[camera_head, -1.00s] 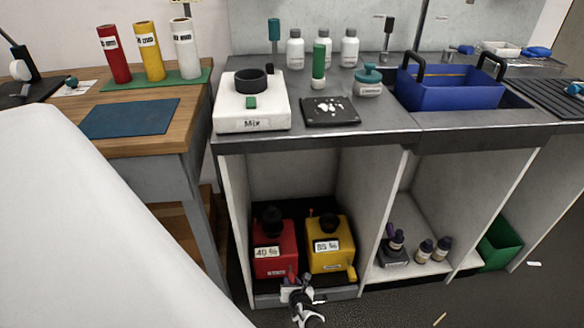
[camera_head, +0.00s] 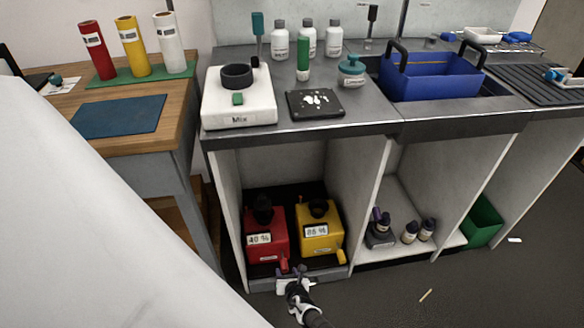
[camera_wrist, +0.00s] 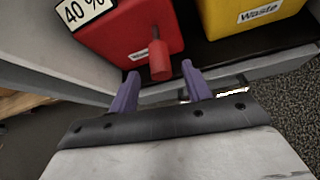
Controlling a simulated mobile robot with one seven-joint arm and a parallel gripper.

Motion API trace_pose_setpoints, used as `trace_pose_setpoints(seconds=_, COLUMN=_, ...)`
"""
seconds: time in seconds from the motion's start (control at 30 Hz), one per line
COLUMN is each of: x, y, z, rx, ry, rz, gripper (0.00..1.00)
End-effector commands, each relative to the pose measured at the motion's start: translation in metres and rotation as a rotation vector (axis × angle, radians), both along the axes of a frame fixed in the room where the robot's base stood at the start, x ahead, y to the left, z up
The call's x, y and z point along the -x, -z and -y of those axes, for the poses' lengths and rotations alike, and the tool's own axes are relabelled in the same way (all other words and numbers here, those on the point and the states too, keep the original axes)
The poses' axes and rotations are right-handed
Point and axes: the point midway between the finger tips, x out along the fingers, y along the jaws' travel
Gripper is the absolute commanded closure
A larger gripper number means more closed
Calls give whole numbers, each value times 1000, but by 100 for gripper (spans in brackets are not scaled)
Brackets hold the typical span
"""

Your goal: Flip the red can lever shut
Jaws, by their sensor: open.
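The red can (camera_head: 265,236) stands on the dark floor of the low cabinet bay, with a "40 %" label and a black cap. Its red lever (camera_head: 284,265) sits low on the front right side and points outward. In the wrist view the red can (camera_wrist: 130,35) fills the upper left, and the lever (camera_wrist: 158,60) hangs just beyond and between my fingertips. My gripper (camera_head: 293,274) is in front of the bay's front edge. In the wrist view its two purple fingers (camera_wrist: 157,80) are apart and empty; I cannot tell whether either touches the lever.
A yellow waste can (camera_head: 319,232) with a yellow lever (camera_head: 341,256) stands close on the right. The bay's side walls and grey front lip (camera_wrist: 225,73) bound the space. Bottles (camera_head: 418,231) stand in the bay to the right. The worktop (camera_head: 367,122) overhangs above.

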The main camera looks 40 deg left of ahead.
Motion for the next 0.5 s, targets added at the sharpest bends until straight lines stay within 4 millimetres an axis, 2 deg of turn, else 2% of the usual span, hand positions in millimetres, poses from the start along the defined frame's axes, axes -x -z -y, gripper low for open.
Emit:
trace_pose_setpoints(seconds=0.03, x=3, y=-9, z=5, rx=-2, ry=4, rz=-2, gripper=51)
trace_pose_setpoints(seconds=0.5, x=29, y=-38, z=45, rx=-2, ry=3, rz=-1, gripper=51)
